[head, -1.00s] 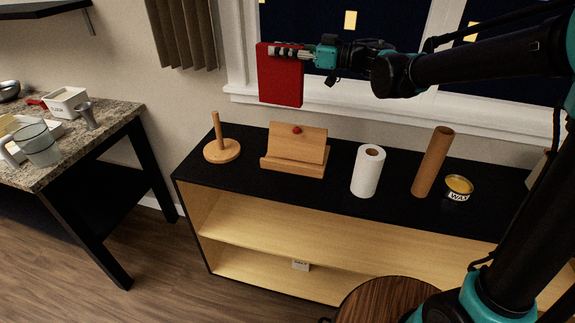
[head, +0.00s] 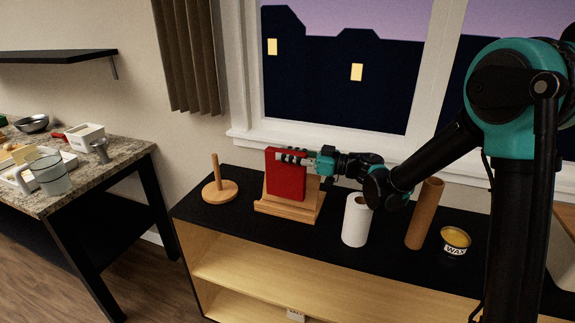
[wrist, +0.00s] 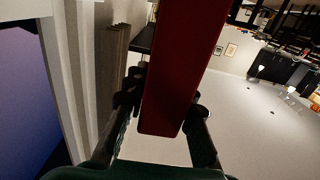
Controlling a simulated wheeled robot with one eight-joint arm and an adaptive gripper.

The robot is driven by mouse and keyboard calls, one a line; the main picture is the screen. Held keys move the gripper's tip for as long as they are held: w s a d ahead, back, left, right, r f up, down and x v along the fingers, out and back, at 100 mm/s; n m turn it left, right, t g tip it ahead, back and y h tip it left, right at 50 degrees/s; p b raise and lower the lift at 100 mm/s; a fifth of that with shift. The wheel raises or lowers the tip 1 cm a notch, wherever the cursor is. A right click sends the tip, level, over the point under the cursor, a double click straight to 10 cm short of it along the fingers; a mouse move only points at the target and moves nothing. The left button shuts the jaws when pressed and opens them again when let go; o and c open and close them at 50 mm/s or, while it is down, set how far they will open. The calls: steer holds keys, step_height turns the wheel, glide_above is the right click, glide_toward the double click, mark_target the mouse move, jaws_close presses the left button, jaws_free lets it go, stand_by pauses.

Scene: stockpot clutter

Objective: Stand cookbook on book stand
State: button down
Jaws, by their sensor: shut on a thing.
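The red cookbook (head: 286,180) is upright at the wooden book stand (head: 290,211), in front of its back board. Its lower edge is close to the stand's ledge; I cannot tell whether it touches. My gripper (head: 293,157) is shut on the cookbook's upper part, reaching in from the right. In the wrist view the cookbook (wrist: 178,75) runs between my two fingers. The cookbook hides much of the stand's back board.
A wooden paper-towel holder (head: 220,190) stands left of the stand. A white paper roll (head: 356,222), a brown cardboard tube (head: 424,215) and a wax tin (head: 455,240) stand to the right, on the black shelf top (head: 205,216). The window sill (head: 245,136) is behind.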

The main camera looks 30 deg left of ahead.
mark_target(289, 164)
steer(key=shift+f, duration=1.95)
steer(key=c, duration=1.3)
jaws_free()
steer(key=shift+o, duration=0.2)
steer(key=shift+r, duration=0.15)
steer(key=shift+w+d+r, duration=0.1)
steer(key=shift+d, duration=0.15)
steer(key=d, duration=0.7)
steer(key=shift+w, duration=0.3)
